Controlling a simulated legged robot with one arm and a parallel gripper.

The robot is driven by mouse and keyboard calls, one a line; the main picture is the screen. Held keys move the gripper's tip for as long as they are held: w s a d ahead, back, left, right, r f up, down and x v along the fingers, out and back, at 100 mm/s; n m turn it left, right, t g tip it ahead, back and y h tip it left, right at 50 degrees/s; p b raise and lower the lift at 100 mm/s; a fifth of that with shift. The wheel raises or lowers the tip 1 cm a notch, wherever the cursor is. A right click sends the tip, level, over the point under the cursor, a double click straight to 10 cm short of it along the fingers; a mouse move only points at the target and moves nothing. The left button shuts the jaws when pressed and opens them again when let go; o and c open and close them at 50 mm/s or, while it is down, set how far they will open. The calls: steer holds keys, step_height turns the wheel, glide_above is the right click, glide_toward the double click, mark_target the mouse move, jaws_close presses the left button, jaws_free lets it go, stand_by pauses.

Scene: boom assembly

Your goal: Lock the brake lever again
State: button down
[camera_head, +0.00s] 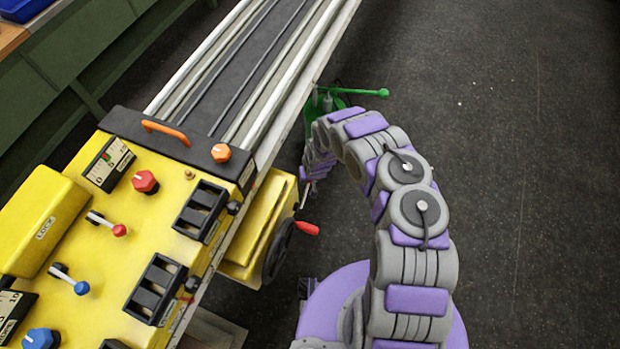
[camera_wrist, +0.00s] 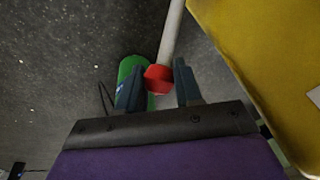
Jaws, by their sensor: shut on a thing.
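The brake lever shows in the wrist view as a pale grey rod (camera_wrist: 171,32) with a red knob (camera_wrist: 157,79) at its near end. My gripper (camera_wrist: 159,78) is shut on the red knob, with one dark finger on each side of it. In the head view my arm curves down beside the yellow console, and its end is low at the console's right side. The lever's knob and the fingers' hold on it cannot be made out there. The lever's base is not visible.
The yellow console (camera_head: 120,215) with knobs and switches fills the left. A handwheel (camera_head: 278,252) with a red handle (camera_head: 307,228) stands close to my arm. A green bar (camera_head: 350,91) lies beyond it. A green cylinder (camera_wrist: 132,67) is beside the fingers. Dark floor on the right is clear.

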steer(key=shift+a, duration=0.1)
steer(key=c, duration=0.8)
jaws_free()
steer(key=shift+r+p, duration=0.35)
steer(key=shift+r, duration=0.2)
steer(key=p+v, duration=0.5)
steer(key=v, duration=0.3)
steer(key=p+v, duration=0.6)
steer(key=v, duration=0.2)
steer(key=shift+s+d, duration=0.1)
steer(key=shift+d, duration=0.15)
